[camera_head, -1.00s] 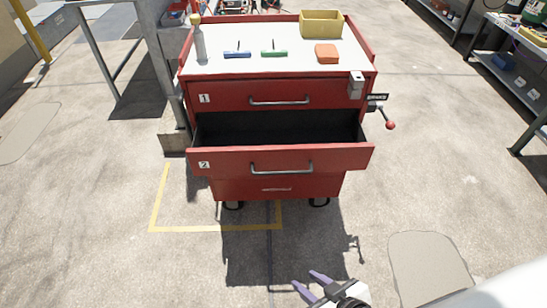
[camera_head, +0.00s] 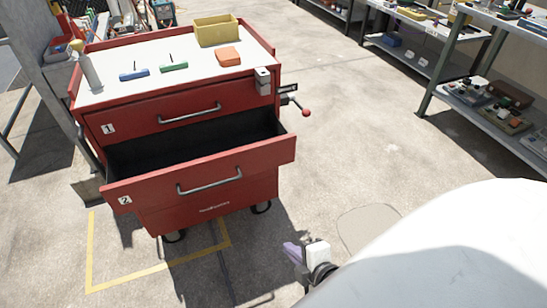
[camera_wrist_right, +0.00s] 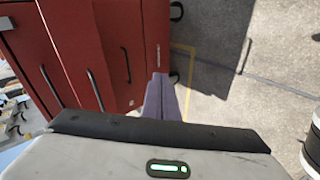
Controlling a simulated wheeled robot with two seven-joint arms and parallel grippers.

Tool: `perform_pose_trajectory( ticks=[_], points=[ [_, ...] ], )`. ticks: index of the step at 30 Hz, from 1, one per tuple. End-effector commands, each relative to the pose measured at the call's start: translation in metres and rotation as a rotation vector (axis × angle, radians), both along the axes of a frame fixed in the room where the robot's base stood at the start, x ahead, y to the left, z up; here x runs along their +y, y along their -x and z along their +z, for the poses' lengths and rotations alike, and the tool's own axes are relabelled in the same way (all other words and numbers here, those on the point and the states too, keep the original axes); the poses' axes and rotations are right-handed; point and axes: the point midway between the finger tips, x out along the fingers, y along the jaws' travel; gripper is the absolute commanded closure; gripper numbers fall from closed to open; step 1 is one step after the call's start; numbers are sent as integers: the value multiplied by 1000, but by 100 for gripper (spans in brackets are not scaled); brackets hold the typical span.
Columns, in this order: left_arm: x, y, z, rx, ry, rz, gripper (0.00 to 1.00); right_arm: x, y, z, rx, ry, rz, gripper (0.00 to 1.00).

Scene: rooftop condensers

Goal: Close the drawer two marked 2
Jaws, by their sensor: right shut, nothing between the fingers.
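Drawer two (camera_head: 222,171) is a red drawer marked with a white 2 at its left end, with a grey bar handle (camera_head: 210,182). It stands pulled out from the red cabinet, its dark inside showing. The drawer marked 1 (camera_head: 185,113) above it is shut. My right gripper (camera_head: 292,250) has purple fingers and is in front of the cabinet, right of and below the drawer front, apart from it in the head view. In the right wrist view its fingers (camera_wrist_right: 162,98) are together and empty, pointing toward the red cabinet (camera_wrist_right: 108,30). My left gripper is not in view.
The cabinet top holds a yellow bin (camera_head: 217,31), an orange block (camera_head: 228,57), blue and green tools and a bottle (camera_head: 90,72). A red-knobbed lever (camera_head: 304,112) sticks out at its right side. Shelves stand at the right. Floor between is clear.

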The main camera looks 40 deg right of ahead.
Motion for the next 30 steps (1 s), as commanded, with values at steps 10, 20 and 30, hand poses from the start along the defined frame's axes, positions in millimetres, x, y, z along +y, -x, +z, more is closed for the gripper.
perform_pose_trajectory(
  ticks=[10,20,30],
  points=[
    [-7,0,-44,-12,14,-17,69,-90,-76,69,-121,1436,469,100],
    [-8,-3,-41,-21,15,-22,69,-96,-97,104,-118,1800,515,100],
    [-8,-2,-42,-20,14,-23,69,-113,-162,104,-120,1795,513,100]
  ],
)
